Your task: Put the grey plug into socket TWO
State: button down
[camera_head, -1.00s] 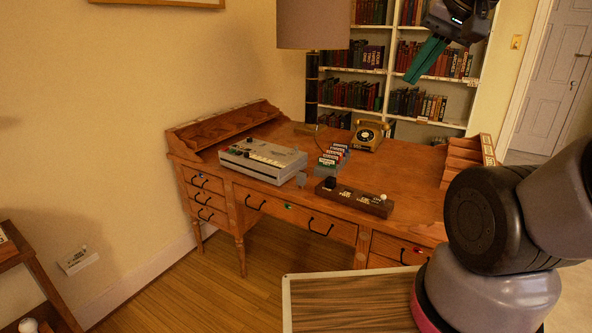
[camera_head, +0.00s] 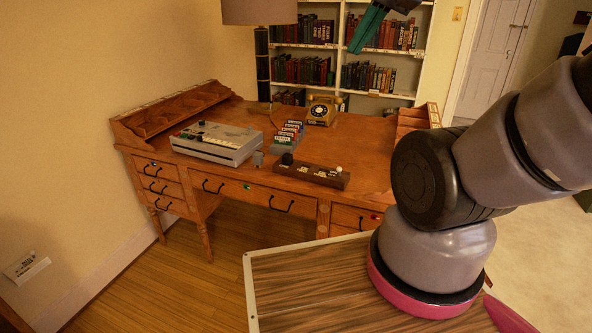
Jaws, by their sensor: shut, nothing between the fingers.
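A dark brown strip (camera_head: 318,174) lies near the front edge of the desk. It has a black round piece at its left end, a white one at its right end, and small labels between that are too small to read. A small grey piece (camera_head: 258,158) stands on the desk left of the strip; it may be the grey plug, but I cannot be sure. I cannot tell which socket is TWO. My gripper (camera_head: 354,48), with teal fingers, is shut and empty at the top edge, high above the desk and far from these things; its upper part is cut off.
A lamp (camera_head: 261,65) rises at the back. A white wall fitting (camera_head: 27,267) is low on the left. The desk's right middle is clear.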

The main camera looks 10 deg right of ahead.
aim_at(323, 176)
jog(key=i+j+z, duration=0.1)
jog(key=j, duration=0.25)
jog(key=i+j, duration=0.3)
jog(key=i+j+z, duration=0.15)
jog(key=j, duration=0.3)
jog(key=i+j+z, duration=0.1)
jog(key=j, duration=0.3)
jog(key=i+j+z, duration=0.1)
jog(key=i+j, duration=0.15)
jog(key=j, duration=0.15)
jog(key=i+j, duration=0.1)
jog(key=j, duration=0.35)
jog(key=i+j+z, duration=0.15)
jog(key=j, duration=0.25)
